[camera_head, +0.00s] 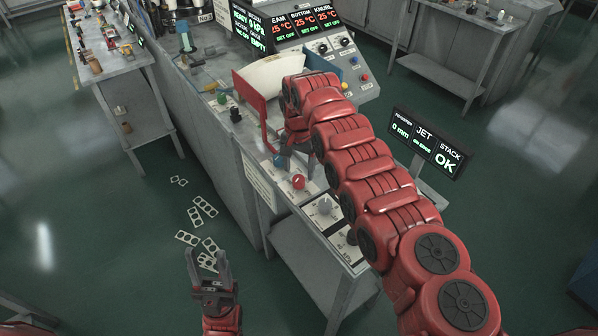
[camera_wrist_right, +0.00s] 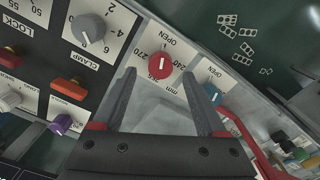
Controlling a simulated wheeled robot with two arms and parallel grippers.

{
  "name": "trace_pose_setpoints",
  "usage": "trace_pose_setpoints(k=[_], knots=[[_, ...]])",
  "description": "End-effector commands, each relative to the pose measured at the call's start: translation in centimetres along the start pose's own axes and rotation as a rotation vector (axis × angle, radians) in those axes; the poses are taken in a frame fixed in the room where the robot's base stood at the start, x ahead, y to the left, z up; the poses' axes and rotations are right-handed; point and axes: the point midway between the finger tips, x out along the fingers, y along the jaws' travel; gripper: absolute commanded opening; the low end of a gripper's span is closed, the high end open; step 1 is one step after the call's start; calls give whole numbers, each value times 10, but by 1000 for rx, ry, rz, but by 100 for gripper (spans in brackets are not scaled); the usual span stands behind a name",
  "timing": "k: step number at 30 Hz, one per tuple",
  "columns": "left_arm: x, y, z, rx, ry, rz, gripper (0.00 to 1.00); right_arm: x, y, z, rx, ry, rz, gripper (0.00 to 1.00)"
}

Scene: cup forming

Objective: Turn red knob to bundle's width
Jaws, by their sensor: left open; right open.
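In the right wrist view the red knob (camera_wrist_right: 160,68) has a white pointer mark and a dial in mm, with 240 and 270 legible. My right gripper (camera_wrist_right: 160,80) is open, its fingers on either side of the knob in that view; I cannot tell if they touch it. In the head view my right arm hides most of that gripper. The pale paper bundle (camera_head: 275,75) stands between a red and a blue plate. My left gripper (camera_head: 207,256) is open and empty, over the floor.
Grey knob (camera_head: 325,205) and blue knob (camera_head: 280,161) flank the red one. A display (camera_head: 425,143) reads 0 mm and OK. Scrap strips (camera_head: 200,212) lie on the floor.

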Motion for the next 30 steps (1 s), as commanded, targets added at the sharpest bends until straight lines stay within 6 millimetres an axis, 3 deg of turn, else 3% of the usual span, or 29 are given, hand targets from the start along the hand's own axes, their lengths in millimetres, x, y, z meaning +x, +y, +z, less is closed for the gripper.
trace_pose_setpoints(k=[7,17,30], knots=[[7,0,-1,0,0,0,50,29,0,0,-2,0,1,74],[7,0,-1,0,0,0,50,33,0,0,-1,1,1,74],[7,0,-1,0,0,0,50,33,0,0,-1,1,1,0]])
